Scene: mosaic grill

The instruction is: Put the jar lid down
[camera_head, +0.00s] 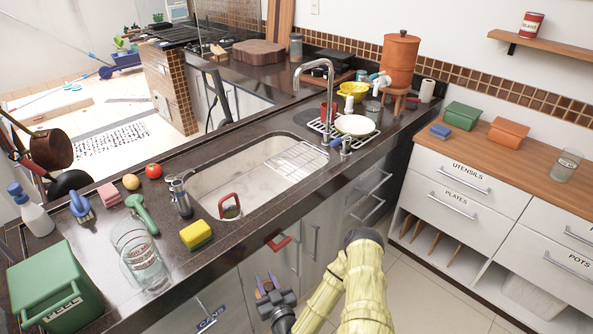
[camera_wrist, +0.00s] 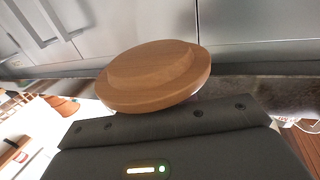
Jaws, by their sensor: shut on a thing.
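The jar lid (camera_wrist: 155,78) is a round brown wooden disc with a smaller raised step, seen close up and tilted in the wrist view. My gripper (camera_head: 267,284) is shut on it, low in front of the counter's cabinet doors in the head view. The fingertips are hidden in the wrist view, and the lid is hard to make out in the head view. A clear glass jar with a label (camera_head: 146,266) is on the dark counter (camera_head: 200,262), left of my gripper. Another labelled glass jar (camera_head: 565,166) stands on the wooden worktop (camera_head: 531,170) at right.
A yellow sponge (camera_head: 196,236), green brush (camera_head: 142,212) and green bin (camera_head: 56,285) crowd the counter's near left part. The sink (camera_head: 240,178) lies beyond. The wooden worktop also holds green (camera_head: 463,116) and orange (camera_head: 508,132) containers, with bare wood between things.

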